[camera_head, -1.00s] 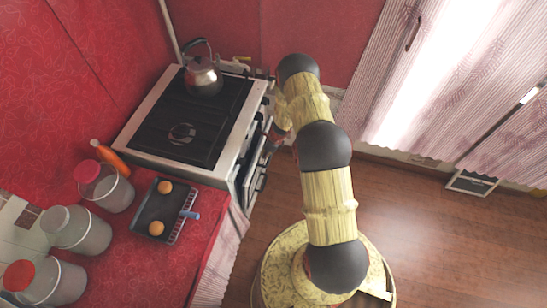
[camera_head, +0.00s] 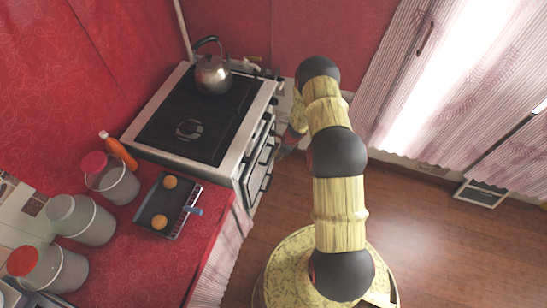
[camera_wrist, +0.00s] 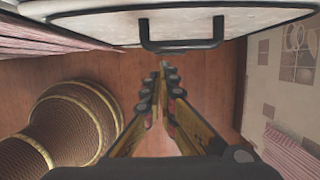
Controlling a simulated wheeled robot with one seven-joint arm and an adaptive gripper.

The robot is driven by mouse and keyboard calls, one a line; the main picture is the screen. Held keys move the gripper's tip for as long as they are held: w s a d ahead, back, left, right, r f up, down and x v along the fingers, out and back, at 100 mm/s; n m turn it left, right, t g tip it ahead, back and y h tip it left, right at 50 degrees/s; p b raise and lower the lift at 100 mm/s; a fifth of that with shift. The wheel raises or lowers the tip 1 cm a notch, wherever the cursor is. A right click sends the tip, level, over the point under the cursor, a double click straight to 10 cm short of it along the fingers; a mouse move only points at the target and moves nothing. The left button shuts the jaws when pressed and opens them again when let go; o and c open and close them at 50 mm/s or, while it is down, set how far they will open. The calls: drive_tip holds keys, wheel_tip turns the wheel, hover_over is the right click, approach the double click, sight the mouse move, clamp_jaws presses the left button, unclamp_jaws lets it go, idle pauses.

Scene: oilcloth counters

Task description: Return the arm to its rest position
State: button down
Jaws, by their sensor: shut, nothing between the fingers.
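My arm (camera_head: 338,200) rises from my base in the head view and bends over toward the stove, its far end dropping out of sight beside the oven front. My gripper (camera_wrist: 164,68) shows in the wrist view with its fingers together and nothing between them. It points over the brown wooden floor (camera_wrist: 200,85), close below a dark bar handle (camera_wrist: 182,44) on a pale panel. I cannot tell whether the fingertips touch the handle. In the head view the gripper is mostly hidden behind the arm.
The stove (camera_head: 262,118) carries a kettle (camera_head: 213,77). The red counter (camera_head: 125,270) holds a tray (camera_head: 182,222) with two round buns, an orange bottle (camera_head: 121,152) and several lidded jars (camera_head: 82,222). Open floor (camera_head: 440,250) lies to the right. A curtained wall (camera_head: 455,90) is behind.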

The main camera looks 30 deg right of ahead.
wheel_tip(320, 180, up, 10)
drive_tip(key=w+a+p, duration=0.1)
drive_tip(key=w+a, duration=0.1)
drive_tip(key=shift+w+f, duration=0.25)
